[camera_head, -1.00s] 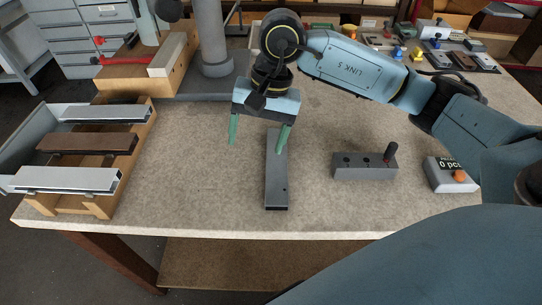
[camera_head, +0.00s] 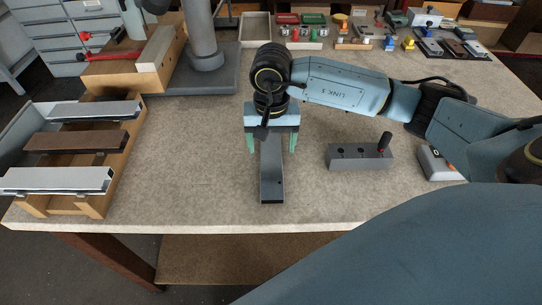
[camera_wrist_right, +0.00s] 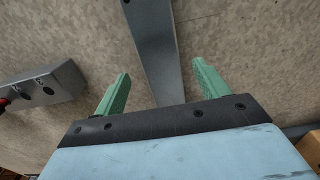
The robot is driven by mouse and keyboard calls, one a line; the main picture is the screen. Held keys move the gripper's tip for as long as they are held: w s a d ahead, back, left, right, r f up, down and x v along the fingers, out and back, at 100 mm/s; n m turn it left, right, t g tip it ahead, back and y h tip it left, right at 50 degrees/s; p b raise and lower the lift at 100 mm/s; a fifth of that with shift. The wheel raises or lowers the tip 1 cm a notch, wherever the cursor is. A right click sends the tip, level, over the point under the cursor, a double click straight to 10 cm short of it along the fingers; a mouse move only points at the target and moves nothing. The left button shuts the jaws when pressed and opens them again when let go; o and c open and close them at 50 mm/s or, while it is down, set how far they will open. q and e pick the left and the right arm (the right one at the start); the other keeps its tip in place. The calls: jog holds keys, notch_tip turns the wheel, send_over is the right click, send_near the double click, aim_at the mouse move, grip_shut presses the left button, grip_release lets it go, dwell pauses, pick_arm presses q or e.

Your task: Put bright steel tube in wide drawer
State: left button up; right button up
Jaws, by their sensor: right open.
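A long grey metal profile (camera_head: 271,184) lies on the worktable, its near end towards the front edge; it also shows in the right wrist view (camera_wrist_right: 155,45). I cannot tell whether it is the bright steel tube. My right gripper (camera_head: 272,149) is open over the profile's far part, one green finger on each side of it. In the right wrist view the profile runs between the spread fingers (camera_wrist_right: 161,68), with a gap on both sides. No drawer is clearly identified as the wide one; grey drawer fronts (camera_head: 72,42) show at the back left. My left gripper is out of view.
A wooden rack (camera_head: 119,176) at the left holds silver and brown profiles. A grey block with a black-and-red peg (camera_head: 358,157) stands right of my gripper. A grey column (camera_head: 203,45) and several small parts stand at the back. The table's middle left is clear.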

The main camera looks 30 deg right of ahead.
aim_at(271, 155)
jog(key=shift+f, duration=1.5)
jog(key=shift+c, duration=0.4)
jog(key=shift+w, duration=0.1)
jog(key=c, duration=1.5)
